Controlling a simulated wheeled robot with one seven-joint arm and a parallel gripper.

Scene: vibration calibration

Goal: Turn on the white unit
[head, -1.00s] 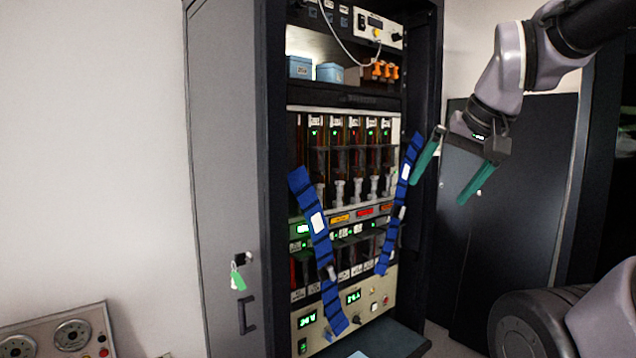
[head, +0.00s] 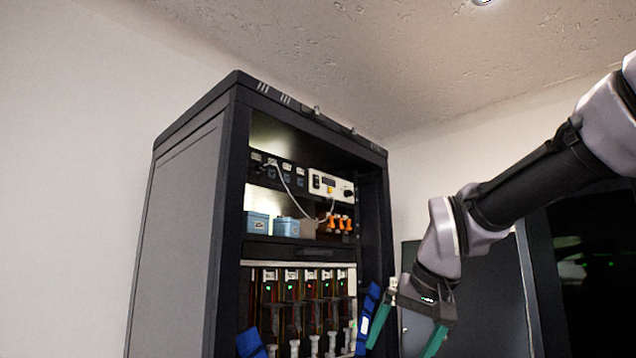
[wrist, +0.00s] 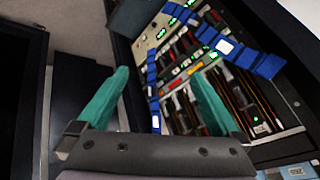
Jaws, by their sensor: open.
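The white unit (head: 331,187) sits on the upper shelf of the dark cabinet, with a dark display, a black switch at its left and a knob at its right. A pale cable runs from it to the left. My gripper (head: 408,318) is open and empty, with green fingers, in front of the cabinet's right side and well below the white unit. In the wrist view my gripper (wrist: 155,100) points at the lower racks and blue straps. I cannot make out the white unit in the wrist view.
The cabinet (head: 180,210) is open at the front. Blue boxes (head: 258,223) and orange connectors (head: 336,223) lie just below the white unit. Blue straps (head: 368,318) hang over the lower racks, close to my gripper. The space before the upper shelf looks clear.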

